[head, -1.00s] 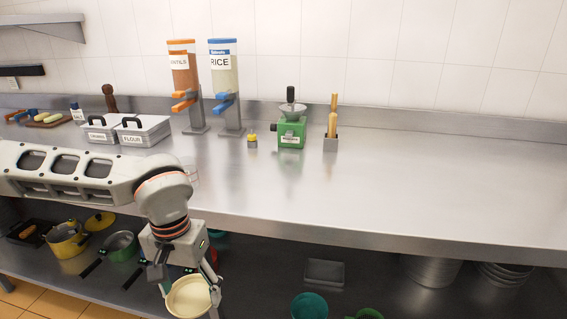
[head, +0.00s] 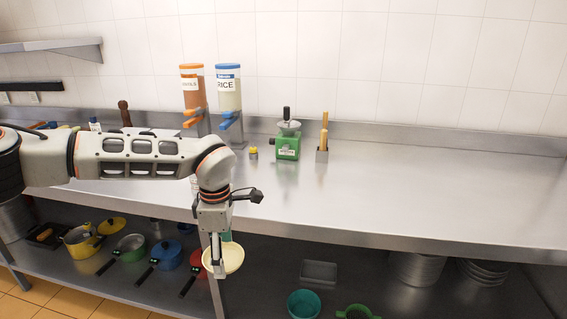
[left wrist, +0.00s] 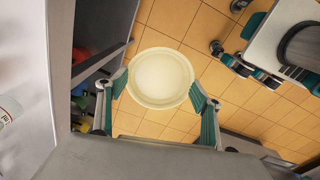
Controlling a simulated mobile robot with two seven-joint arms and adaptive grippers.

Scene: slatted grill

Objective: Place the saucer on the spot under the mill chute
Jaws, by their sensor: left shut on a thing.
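The saucer (head: 226,259) is cream-coloured and round. My left gripper (head: 217,262) is shut on it and holds it in front of the counter's front edge, below the counter top. In the left wrist view the saucer (left wrist: 160,78) sits between the two green-padded fingers, above the tiled floor. The green mill (head: 287,146) stands on the counter near the back wall, with a grey funnel and dark crank on top. Its chute and the spot under it are too small to make out clearly. My right gripper is not in view.
A holder (head: 322,156) with a wooden tool stands right of the mill; a small yellow-topped item (head: 253,153) stands left. Pots (head: 130,247) fill the lower shelf. My arm hides part of the counter's left.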

